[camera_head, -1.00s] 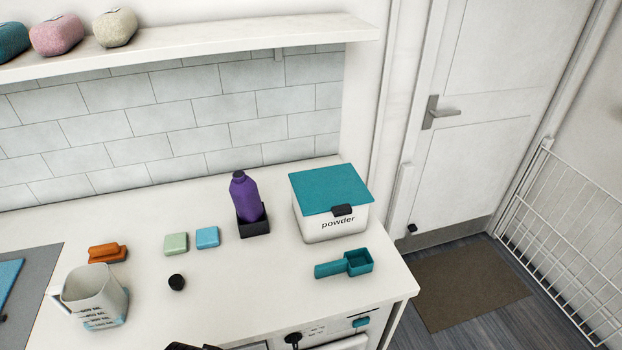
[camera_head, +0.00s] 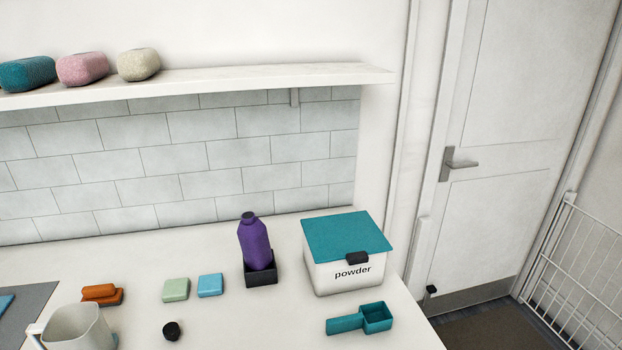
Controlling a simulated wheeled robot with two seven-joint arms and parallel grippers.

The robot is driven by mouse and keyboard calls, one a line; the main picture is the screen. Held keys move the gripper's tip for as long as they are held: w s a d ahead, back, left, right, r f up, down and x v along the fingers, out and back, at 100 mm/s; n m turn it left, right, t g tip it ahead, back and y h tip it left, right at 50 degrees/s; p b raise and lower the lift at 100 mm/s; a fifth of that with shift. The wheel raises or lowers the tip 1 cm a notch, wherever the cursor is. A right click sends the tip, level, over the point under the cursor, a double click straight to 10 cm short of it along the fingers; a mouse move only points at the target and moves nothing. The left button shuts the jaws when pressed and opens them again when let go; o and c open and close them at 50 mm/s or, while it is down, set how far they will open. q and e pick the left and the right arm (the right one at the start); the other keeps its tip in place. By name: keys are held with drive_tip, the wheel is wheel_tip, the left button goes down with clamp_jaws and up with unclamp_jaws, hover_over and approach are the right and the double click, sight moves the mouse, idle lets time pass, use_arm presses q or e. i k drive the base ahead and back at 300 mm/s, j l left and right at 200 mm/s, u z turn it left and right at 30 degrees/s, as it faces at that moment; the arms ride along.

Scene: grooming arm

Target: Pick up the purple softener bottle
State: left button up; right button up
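The purple softener bottle (camera_head: 254,243) stands in a small black square holder (camera_head: 262,275) on the white counter, near the tiled back wall. Its lower end is hidden inside the holder. It has a dark cap and leans slightly. Neither of my grippers shows in the head view now.
Right of the bottle stands a white powder box (camera_head: 345,270) with a teal lid, and a teal scoop (camera_head: 362,318) lies in front. Green (camera_head: 176,289) and blue (camera_head: 210,285) blocks lie to the left, with a black cap (camera_head: 171,330), an orange brush-like item (camera_head: 102,294) and a jug (camera_head: 77,327). A shelf (camera_head: 230,80) hangs above.

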sight(251, 233)
drive_tip(key=u, duration=0.95)
drive_tip(key=k+l+u, duration=0.25)
drive_tip(key=l+u, duration=0.3)
drive_tip(key=l, duration=0.15)
drive_tip(key=k+l+u, duration=0.25)
